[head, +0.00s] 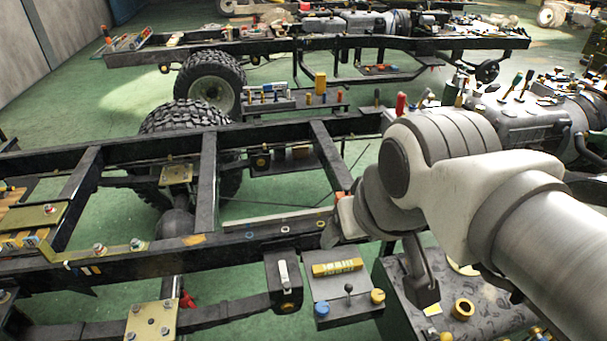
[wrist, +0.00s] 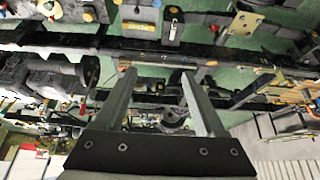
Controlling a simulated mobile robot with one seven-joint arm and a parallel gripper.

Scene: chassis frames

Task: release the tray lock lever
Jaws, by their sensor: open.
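A grey panel (head: 318,287) hangs off the near chassis rail, with a yellow label block (head: 338,267), a small black-knobbed lever (head: 348,289), a blue knob (head: 322,310) and a yellow knob (head: 378,296). Left of it, a black box (head: 283,292) carries a pale upright handle (head: 283,272). I cannot tell which of these is the tray lock lever. In the wrist view the panel (wrist: 121,29) and the pale handle (wrist: 173,27) show at the top, beyond my fingertips. My gripper (wrist: 158,74) is open and empty, apart from both. My arm largely hides it in the head view.
The near chassis rail (head: 225,241) and a crossmember (head: 207,178) run close to my gripper. A pale strip (head: 275,221) lies along the rail. A dark patterned box (head: 490,325) stands right of the panel. Tyres (head: 210,83) and a second chassis (head: 330,44) are behind.

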